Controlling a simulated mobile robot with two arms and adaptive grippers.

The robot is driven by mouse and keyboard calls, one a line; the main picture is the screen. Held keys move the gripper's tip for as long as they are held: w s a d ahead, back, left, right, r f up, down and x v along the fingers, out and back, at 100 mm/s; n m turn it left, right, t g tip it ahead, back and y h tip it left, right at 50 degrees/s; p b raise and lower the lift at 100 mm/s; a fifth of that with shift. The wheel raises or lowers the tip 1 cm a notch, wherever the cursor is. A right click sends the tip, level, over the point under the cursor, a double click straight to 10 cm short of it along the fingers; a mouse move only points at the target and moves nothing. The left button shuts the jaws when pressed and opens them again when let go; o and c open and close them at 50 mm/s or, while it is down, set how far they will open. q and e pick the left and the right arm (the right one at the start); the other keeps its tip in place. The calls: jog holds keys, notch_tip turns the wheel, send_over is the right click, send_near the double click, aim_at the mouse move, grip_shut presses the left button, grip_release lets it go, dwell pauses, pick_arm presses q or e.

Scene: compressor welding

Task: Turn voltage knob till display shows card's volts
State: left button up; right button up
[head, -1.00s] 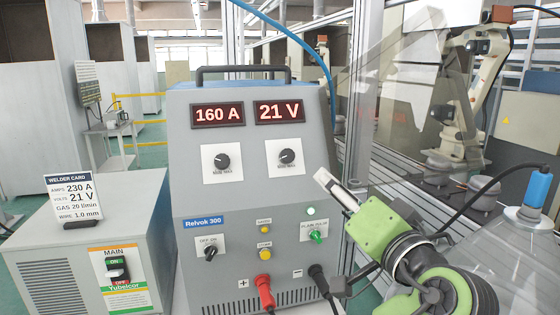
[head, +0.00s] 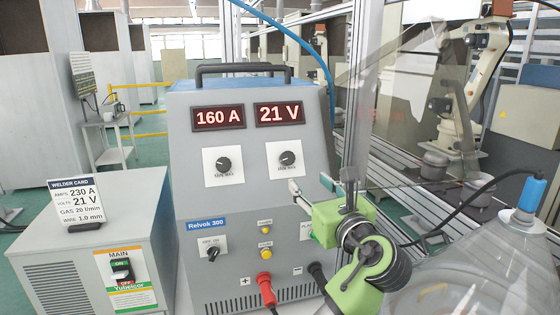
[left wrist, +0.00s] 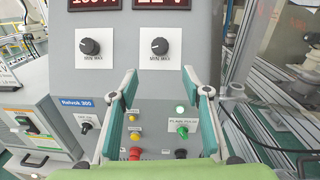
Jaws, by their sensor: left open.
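The welder's voltage display (head: 280,114) reads 21 V. The black voltage knob (head: 287,158) sits below it on a white plate, and also shows in the left wrist view (left wrist: 160,46). My right gripper is not in view.
The amps display (head: 218,117) reads 160 A, with the amps knob (head: 223,164) below it. The off/on switch (head: 212,253), small buttons and a red cable plug (head: 265,285) are lower on the panel. A clear screen and frame stand at right.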

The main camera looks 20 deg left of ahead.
aim_at(290, 161)
pick_arm(q)
jog(key=p+x, duration=0.3)
jog(key=x, duration=0.9)
jog(key=shift+w+a+p, duration=0.2)
jog(key=shift+w+p, duration=0.05)
jog(key=shift+p, duration=0.05)
jog(key=shift+w+a, duration=0.3)
jog(key=shift+w, duration=0.15)
jog(key=c, duration=1.1)
